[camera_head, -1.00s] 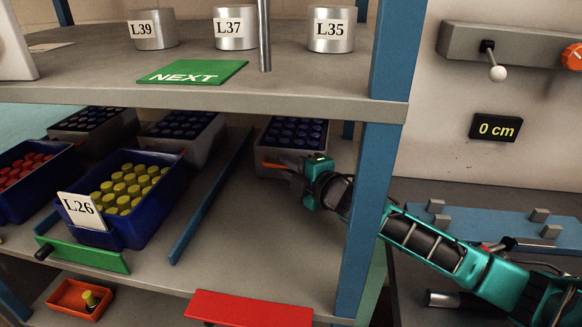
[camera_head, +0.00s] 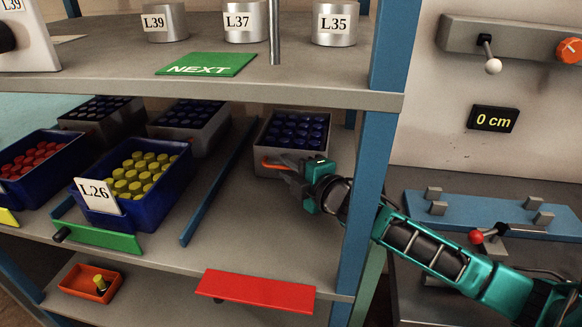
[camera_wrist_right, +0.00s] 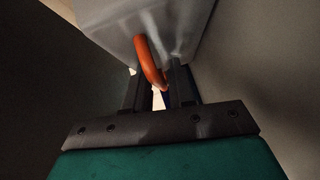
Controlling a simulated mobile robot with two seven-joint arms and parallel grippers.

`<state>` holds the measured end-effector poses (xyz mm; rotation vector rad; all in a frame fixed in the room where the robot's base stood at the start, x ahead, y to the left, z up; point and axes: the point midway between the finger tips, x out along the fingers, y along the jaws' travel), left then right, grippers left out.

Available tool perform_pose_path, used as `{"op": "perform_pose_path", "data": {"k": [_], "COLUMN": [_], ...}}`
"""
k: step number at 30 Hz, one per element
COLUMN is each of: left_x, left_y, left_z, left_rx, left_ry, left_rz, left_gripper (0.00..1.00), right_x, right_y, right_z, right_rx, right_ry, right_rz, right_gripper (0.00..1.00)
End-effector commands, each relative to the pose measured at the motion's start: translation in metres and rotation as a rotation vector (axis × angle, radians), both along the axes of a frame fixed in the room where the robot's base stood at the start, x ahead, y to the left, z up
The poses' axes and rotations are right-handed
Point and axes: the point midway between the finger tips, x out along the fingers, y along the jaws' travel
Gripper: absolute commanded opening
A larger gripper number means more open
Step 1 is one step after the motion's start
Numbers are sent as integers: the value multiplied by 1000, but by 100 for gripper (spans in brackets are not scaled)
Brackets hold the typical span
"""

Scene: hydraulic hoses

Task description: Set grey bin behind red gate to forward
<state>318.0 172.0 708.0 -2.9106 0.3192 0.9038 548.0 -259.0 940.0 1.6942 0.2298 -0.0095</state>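The grey bin (camera_head: 262,160) holds several dark blue-capped items and stands on the middle shelf, right of the blue divider rail. The red gate (camera_head: 256,291) is at the shelf's front edge, below and in front of the bin, with bare shelf between them. My right gripper (camera_head: 287,168) is at the bin's orange front handle (camera_head: 268,163). In the right wrist view the handle (camera_wrist_right: 148,62) runs between the two fingers (camera_wrist_right: 157,92), which look closed on it, against the bin's grey wall (camera_wrist_right: 150,25). My left gripper is not in view.
The blue divider rail (camera_head: 215,185) stands left of the bin's lane; the blue shelf post (camera_head: 362,200) is right of it, beside my right arm. A blue L26 bin (camera_head: 155,206) stands behind the green gate (camera_head: 98,236). The upper shelf (camera_head: 230,92) overhangs.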

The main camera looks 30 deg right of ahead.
Motion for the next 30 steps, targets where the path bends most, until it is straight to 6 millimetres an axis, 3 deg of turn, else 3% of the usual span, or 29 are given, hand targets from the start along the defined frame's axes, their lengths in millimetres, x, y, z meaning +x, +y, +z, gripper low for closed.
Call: {"op": "perform_pose_path", "data": {"k": [14, 30], "left_x": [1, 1], "left_y": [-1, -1], "left_z": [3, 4], "left_rx": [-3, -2], "left_ry": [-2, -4], "left_rz": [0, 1], "left_gripper": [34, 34], "right_x": [-9, -90], "right_y": [-2, -13], "right_z": [1, 11], "right_rx": [-1, 0], "right_ry": [1, 4], "right_rz": [0, 2], "right_gripper": [33, 33]}}
